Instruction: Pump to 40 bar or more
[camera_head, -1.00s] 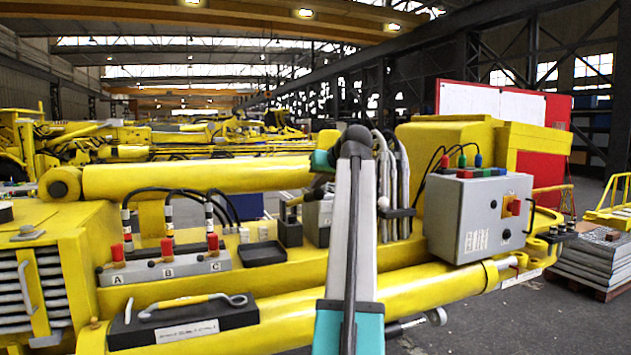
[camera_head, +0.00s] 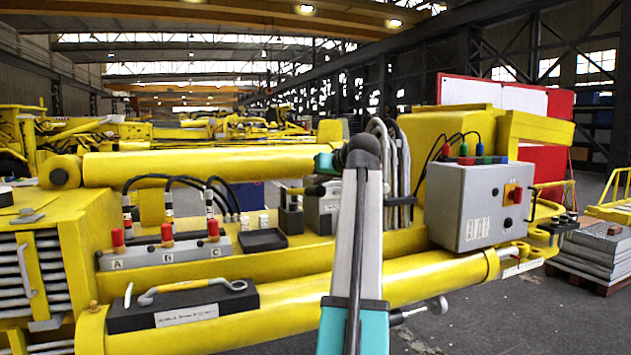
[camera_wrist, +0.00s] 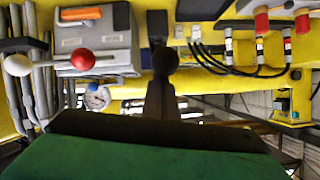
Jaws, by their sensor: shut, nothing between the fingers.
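The hand pump is a dark block (camera_head: 291,218) on the yellow boom, with a black lever grip (camera_head: 303,190) standing out above it. In the wrist view the grip shows nearly end-on as a round black knob (camera_wrist: 165,60). My gripper (camera_head: 323,164) is partly hidden behind my arm. In the wrist view its fingers (camera_wrist: 160,95) are shut and empty, just by the knob; I cannot tell if they touch it. A round pressure gauge (camera_wrist: 98,97) shows in the wrist view, too small to read.
A grey box with a red knob (camera_wrist: 82,58) stands beside the pump. Valves A, B and C (camera_head: 167,248) with red caps sit to the left, with black hoses behind. A grey control box (camera_head: 478,210) stands at right. A wrench (camera_head: 195,290) lies in front.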

